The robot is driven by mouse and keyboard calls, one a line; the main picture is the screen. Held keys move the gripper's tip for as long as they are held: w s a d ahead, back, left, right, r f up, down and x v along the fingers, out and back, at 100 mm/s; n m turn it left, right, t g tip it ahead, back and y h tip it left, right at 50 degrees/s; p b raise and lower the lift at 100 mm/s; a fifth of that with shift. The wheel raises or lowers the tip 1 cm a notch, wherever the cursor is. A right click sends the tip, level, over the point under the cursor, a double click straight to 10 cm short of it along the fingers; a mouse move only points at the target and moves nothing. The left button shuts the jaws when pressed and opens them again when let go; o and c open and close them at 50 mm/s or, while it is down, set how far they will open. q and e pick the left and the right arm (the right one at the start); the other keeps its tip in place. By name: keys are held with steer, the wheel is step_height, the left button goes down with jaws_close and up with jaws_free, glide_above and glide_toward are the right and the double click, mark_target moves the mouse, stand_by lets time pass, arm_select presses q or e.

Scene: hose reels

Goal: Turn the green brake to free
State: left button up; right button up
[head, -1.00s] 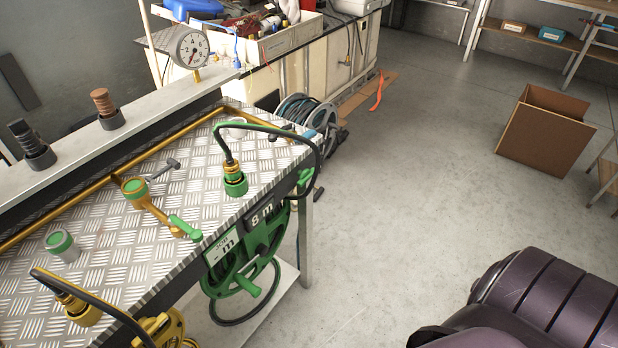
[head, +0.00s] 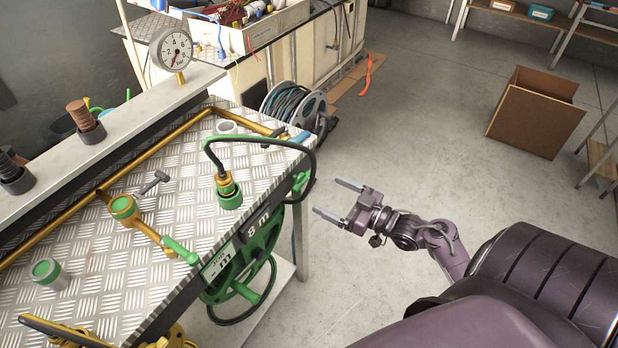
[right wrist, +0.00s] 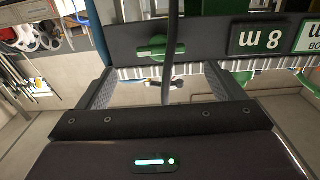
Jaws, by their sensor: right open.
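The green brake (head: 301,181) is a small green lever on the table's front face, near its right corner and partly behind the black hose loop. In the right wrist view a green lever (right wrist: 160,48) lies level on a dark panel beside the upside-down "8 m" label. My right gripper (head: 335,198) is open and empty, in the air to the right of the brake and apart from it. In the right wrist view its two fingers stand on either side of the hose (right wrist: 170,60), with the panel beyond them. My left gripper is not in view.
The green hose reel (head: 245,268) hangs under the table edge. The black hose (head: 312,165) arches from a green-brass coupling (head: 228,190) over the corner. A green valve handle (head: 181,250) sits on the brass pipe. The floor to the right is open; a cardboard box (head: 530,115) stands farther back.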

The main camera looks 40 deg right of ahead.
mark_target(305, 182)
steer(key=p+x, duration=0.1)
steer(key=x, duration=0.6)
steer(key=shift+r, duration=0.15)
steer(key=shift+w+a, duration=0.15)
steer(key=shift+w, duration=0.05)
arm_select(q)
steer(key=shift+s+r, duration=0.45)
arm_select(e)
steer(key=shift+c, duration=0.6)
steer(key=c, duration=0.9)
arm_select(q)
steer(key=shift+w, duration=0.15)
